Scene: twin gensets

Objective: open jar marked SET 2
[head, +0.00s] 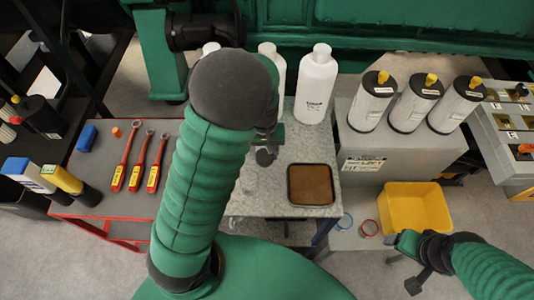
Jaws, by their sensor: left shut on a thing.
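My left arm rises through the middle of the head view and hides much of the grey speckled table (296,225). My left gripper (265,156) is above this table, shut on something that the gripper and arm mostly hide. A faint clear shape, possibly a glass jar (249,186), shows just below it; I cannot read a SET 2 mark. White bottles stand behind, one (315,88) in full view with small unreadable print. My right gripper (412,264) is at the lower right, beside the yellow bin; its jaw opening is unclear.
A brown-filled tray (311,184) lies on the table. The yellow bin (414,209) stands lower right, below a grey stand (390,160) with white canisters (414,102). A red-edged bench (108,200) on the left holds red-handled wrenches (139,168). Green machinery (420,25) closes off the back.

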